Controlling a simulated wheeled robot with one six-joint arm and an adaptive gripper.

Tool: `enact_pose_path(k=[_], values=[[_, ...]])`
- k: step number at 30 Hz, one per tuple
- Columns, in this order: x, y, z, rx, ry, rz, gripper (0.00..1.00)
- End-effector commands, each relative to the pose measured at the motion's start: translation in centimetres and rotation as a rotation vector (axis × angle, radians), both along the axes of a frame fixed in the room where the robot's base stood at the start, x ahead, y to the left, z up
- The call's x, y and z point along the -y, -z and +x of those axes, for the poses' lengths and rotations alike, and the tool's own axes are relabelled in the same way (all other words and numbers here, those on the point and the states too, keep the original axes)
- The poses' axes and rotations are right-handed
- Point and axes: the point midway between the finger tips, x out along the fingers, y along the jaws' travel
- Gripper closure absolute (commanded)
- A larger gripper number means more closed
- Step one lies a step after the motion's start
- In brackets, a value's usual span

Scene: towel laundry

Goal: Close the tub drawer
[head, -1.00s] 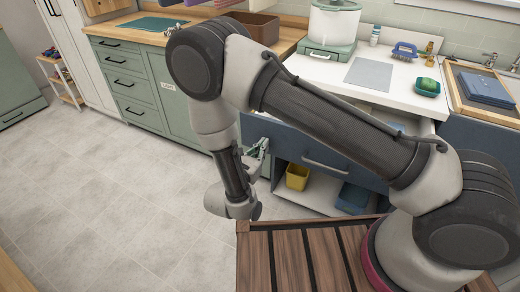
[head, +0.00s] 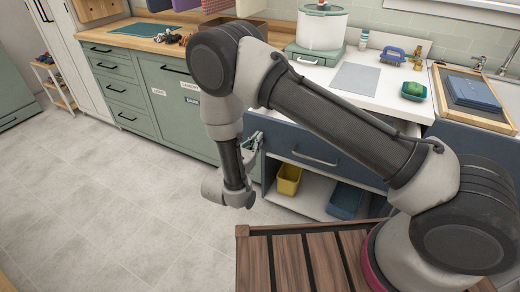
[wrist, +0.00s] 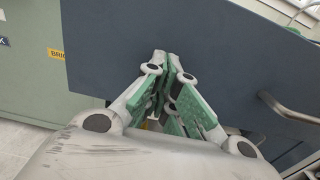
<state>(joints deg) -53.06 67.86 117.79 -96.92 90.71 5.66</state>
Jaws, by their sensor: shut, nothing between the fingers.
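The tub drawer (head: 340,165) has a dark blue-grey front with a metal handle (head: 315,160), under the white counter. Its interior does not show past my arm, so I cannot tell whether it is fully shut. My gripper (head: 254,143) is at the left end of the drawer front, left of the handle. In the wrist view the drawer front (wrist: 215,40) fills the area ahead. My green-padded fingers (wrist: 170,62) are shut and empty, with their tips at or very near the front. The handle (wrist: 288,106) is to their right.
Below the drawer, an open shelf holds a yellow tub (head: 289,180) and a blue tub (head: 345,201). Labelled green cabinets (head: 180,100) stand to the left. A slatted wooden surface (head: 300,260) is in front. The floor at left is clear.

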Motion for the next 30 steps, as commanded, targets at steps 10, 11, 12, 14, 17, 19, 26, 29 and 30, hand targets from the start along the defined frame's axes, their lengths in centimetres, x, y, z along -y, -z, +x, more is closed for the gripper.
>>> enact_pose_path(k=[10, 11, 12, 14, 17, 19, 26, 29, 30], values=[[4.1, 0.0, 8.6, 0.0, 0.006, 0.0, 1.0], [4.6, 0.0, 9.3, 0.0, 0.007, 0.0, 1.0], [5.1, 0.0, 10.2, 0.0, 0.007, 0.001, 1.0], [5.9, 0.0, 11.5, 0.0, 0.007, 0.001, 1.0], [7.0, 0.0, 13.6, 0.0, 0.004, 0.001, 1.0], [7.7, 0.0, 14.8, 0.001, 0.004, 0.0, 1.0], [9.3, 0.0, 17.8, 0.0, 0.001, 0.0, 1.0], [9.8, 0.0, 18.6, 0.0, 0.002, 0.0, 1.0], [9.9, 0.0, 18.8, 0.0, 0.001, 0.0, 1.0]])
